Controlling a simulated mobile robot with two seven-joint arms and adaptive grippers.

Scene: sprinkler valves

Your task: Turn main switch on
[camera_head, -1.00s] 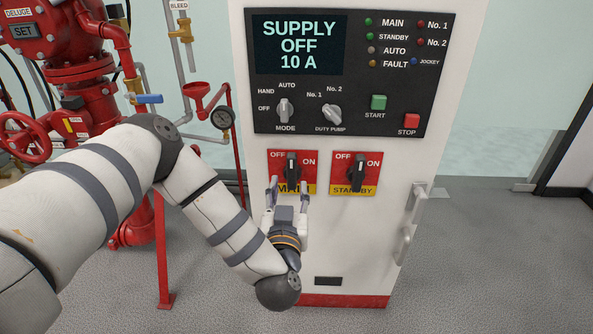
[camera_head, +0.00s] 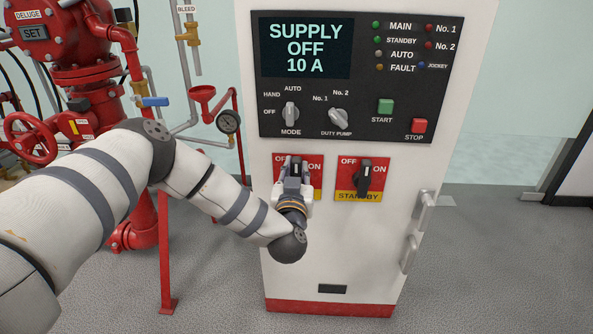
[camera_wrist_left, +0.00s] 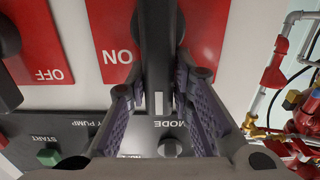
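The main switch is a dark handle on a red plate (camera_head: 312,185) marked OFF and ON, low on the white cabinet. My left gripper (camera_head: 295,167) is in front of it and hides most of the handle and label. In the left wrist view, which is upside down, the dark handle (camera_wrist_left: 158,60) runs between the two fingers (camera_wrist_left: 162,95). The fingers stand apart on either side, with small gaps showing. The handle looks roughly upright. The display (camera_head: 305,48) reads SUPPLY OFF 10 A. My right gripper is not in view.
The similar STANDBY switch (camera_head: 365,178) sits close to the right. Above are the MODE knob (camera_head: 290,113), duty pump knob (camera_head: 338,118), green START (camera_head: 385,106) and red STOP (camera_head: 418,126) buttons. Red piping (camera_head: 75,100) stands left. A cabinet handle (camera_head: 416,230) projects at right.

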